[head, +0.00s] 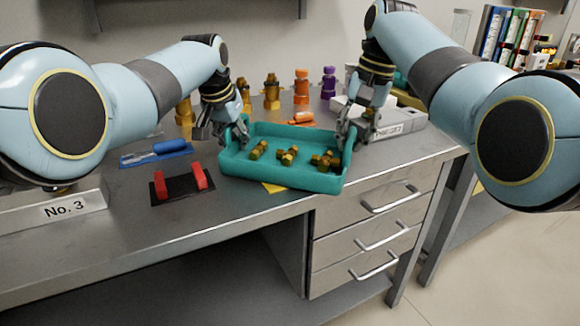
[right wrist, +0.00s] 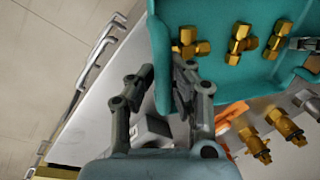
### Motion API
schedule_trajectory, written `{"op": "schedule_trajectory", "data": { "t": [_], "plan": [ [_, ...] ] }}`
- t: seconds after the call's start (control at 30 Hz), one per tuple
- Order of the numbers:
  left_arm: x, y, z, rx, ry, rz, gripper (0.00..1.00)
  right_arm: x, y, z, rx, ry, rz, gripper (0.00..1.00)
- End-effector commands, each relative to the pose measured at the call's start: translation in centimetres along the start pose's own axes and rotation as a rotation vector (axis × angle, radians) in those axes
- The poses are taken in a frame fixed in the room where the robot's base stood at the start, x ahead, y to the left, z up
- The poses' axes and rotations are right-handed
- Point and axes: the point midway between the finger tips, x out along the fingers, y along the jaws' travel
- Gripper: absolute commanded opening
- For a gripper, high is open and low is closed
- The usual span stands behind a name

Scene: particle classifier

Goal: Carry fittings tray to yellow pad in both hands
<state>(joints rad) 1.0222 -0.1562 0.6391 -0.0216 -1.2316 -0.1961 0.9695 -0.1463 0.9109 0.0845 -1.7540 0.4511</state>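The teal fittings tray (head: 270,175) is at the middle of the bench near its front edge, with several brass fittings (head: 289,156) lying in it. My left gripper (head: 238,134) is at the tray's left end handle and looks shut on it. My right gripper (head: 346,136) is at the right end handle; in the right wrist view its fingers (right wrist: 165,75) stand on either side of the tray's end and look closed on it. The yellow pad (head: 273,188) shows only as a sliver below the tray's front wall. Whether the tray touches it I cannot tell.
A black plate with red uprights (head: 181,186) and a blue tool on a mat (head: 157,152) lie left of the tray. Orange and purple fittings (head: 329,83) stand behind it. A pale grey labelled box (head: 398,125) is close on the right.

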Motion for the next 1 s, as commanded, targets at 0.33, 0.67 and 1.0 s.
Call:
{"op": "schedule_trajectory", "data": {
  "t": [0.33,0.67,1.0],
  "plan": [
    [-0.2,0.4,-0.2,0.001,0.003,0.006,0.29,-0.1,-0.3,0.1,-0.003,0.000,-0.006,0.30],
    [-2.9,0.4,-0.3,0.001,0.007,0.007,0.29,-0.1,-0.4,0.1,-0.004,0.000,-0.007,0.30],
    [-9.9,0.3,-0.2,0.000,0.006,0.006,0.29,-0.1,-0.4,0.1,-0.004,-0.001,-0.007,0.30]
  ]
}}
